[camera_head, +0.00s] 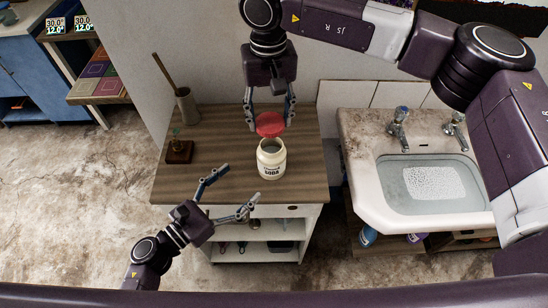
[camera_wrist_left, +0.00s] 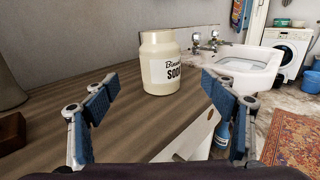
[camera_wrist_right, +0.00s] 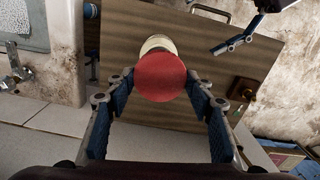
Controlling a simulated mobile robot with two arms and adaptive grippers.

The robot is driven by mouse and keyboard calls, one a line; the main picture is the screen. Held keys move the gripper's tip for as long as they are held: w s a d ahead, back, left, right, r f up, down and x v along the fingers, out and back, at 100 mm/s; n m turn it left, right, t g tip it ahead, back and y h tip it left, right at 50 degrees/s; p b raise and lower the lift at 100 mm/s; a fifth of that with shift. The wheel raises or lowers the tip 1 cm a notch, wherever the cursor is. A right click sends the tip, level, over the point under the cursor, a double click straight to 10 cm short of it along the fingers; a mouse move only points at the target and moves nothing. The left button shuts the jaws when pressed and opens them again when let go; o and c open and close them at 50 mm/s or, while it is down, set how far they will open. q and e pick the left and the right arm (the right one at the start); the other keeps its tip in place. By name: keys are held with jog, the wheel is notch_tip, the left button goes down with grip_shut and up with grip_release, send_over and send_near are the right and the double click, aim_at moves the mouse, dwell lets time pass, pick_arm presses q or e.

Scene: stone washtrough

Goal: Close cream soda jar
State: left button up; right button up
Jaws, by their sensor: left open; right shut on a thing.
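The cream soda jar (camera_head: 271,160) stands upright and open on the wooden top of a small cabinet. My right gripper (camera_head: 270,122) is shut on the red lid (camera_head: 270,124) just behind and above the jar's mouth; the lid also shows in the right wrist view (camera_wrist_right: 161,77). Whether lid and jar touch, I cannot tell. My left gripper (camera_head: 232,193) is open and empty in front of the jar, over the cabinet's front edge.
A washtrough (camera_head: 430,185) with taps stands to the right. The wall is close behind.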

pick_arm(q)
jog(key=x, duration=1.2)
jog(key=shift+w+d+f, duration=0.1)
jog(key=shift+d, duration=0.05)
pick_arm(e)
jog(key=shift+w+d, duration=0.15)
pick_arm(q)
jog(key=c, duration=1.8)
pick_arm(e)
send_over(271, 145)
jog(key=shift+f, duration=2.55)
jog(key=shift+f, duration=0.9)
jog(key=shift+f, duration=0.55)
